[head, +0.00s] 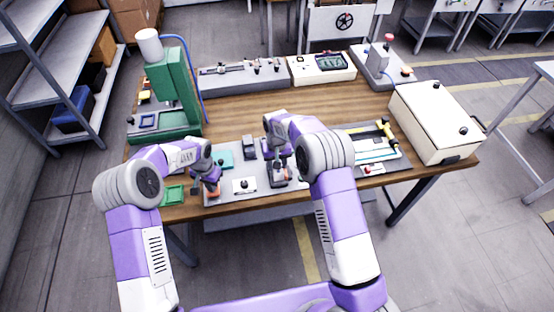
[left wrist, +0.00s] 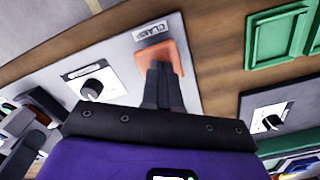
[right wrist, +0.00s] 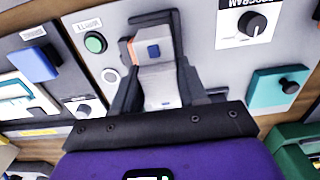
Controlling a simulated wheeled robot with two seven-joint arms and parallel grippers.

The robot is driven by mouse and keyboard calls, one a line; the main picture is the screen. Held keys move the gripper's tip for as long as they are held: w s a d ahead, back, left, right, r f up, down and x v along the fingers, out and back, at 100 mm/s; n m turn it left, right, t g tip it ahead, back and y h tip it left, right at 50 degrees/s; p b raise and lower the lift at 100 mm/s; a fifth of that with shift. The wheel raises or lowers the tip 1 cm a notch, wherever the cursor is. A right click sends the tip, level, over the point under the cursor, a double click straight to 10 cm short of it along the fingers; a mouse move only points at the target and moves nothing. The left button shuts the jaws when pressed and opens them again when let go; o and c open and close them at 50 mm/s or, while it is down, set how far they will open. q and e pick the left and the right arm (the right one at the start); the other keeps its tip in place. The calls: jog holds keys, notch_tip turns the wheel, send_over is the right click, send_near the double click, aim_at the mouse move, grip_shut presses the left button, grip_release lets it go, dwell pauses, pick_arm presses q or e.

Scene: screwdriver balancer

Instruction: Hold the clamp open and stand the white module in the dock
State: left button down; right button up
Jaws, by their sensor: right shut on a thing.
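My left gripper (head: 213,188) is at the front left of the grey panel. Its fingers are together, with their tips on the orange clamp paddle (left wrist: 163,58) beside the CLAMP label. My right gripper (head: 279,172) is over the dock at the panel's front middle. In the right wrist view its fingers are on both sides of the white module (right wrist: 160,84), shut on it. The dock (right wrist: 151,22) shows as a dark frame with an orange part at its left side, directly beyond the module. I cannot tell whether the module is fully seated. Its lower end is hidden.
The panel carries a PROGRAM knob (right wrist: 252,24), a green button (right wrist: 95,42) and a teal block (right wrist: 277,93). A green press (head: 178,95) stands at the left, a cream case (head: 436,120) at the right. A green tray (head: 173,194) lies left of my left gripper.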

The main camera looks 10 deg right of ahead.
jog(key=shift+f, duration=1.45)
dwell(0.5)
jog(key=o, duration=1.2)
notch_tip(320, 180, up, 12)
jog(key=shift+r, duration=0.1)
notch_tip(320, 180, up, 6)
dwell(0.3)
